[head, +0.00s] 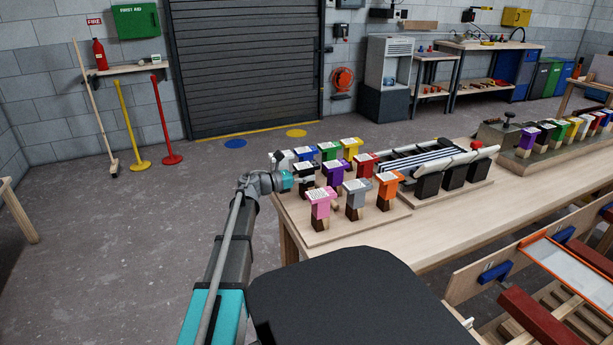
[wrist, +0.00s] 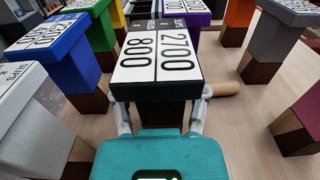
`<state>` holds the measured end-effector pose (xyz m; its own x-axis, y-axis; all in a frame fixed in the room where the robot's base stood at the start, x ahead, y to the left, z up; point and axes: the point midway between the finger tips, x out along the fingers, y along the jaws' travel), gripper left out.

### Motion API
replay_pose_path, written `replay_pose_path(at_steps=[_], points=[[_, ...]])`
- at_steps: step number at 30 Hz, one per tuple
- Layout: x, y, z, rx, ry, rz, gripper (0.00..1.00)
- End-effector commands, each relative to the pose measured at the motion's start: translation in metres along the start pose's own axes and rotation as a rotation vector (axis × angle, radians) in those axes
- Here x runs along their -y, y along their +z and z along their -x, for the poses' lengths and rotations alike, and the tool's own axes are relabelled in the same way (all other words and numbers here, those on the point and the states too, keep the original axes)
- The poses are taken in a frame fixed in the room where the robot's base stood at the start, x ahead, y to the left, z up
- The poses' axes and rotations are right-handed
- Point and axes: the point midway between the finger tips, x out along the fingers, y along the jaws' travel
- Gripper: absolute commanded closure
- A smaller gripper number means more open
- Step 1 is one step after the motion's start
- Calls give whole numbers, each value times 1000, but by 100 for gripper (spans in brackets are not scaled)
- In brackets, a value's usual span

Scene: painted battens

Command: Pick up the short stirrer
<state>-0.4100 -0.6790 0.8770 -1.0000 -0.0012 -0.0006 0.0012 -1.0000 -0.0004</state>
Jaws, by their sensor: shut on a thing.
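In the wrist view a black block (wrist: 158,62) with a white label reading 2700 and 800 stands between the fingers of my gripper (wrist: 160,112). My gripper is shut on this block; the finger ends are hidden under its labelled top. I cannot tell whether this rod joins the block, or which piece is the short stirrer. In the head view my gripper (head: 294,181) reaches in at the left edge of the group of pieces, at the black block (head: 304,169).
Several labelled pieces crowd around, including a purple (head: 334,172), a pink (head: 318,201), a blue (head: 305,153) and a white one (wrist: 30,115). They stand on a wooden board on the long table (head: 440,240). A striped tray (head: 415,158) lies right of them.

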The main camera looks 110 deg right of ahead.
Motion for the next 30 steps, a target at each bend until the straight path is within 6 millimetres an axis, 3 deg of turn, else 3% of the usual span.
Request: replay_pose_path(at_steps=[1,2,6,25,30], points=[[0,-2,0,0,0,0,97],[0,-1,0,0,0,0,38],[0,-1,0,0,0,0,12],[0,4,0,0,0,0,9],[0,2,19,0,2,0,9]])
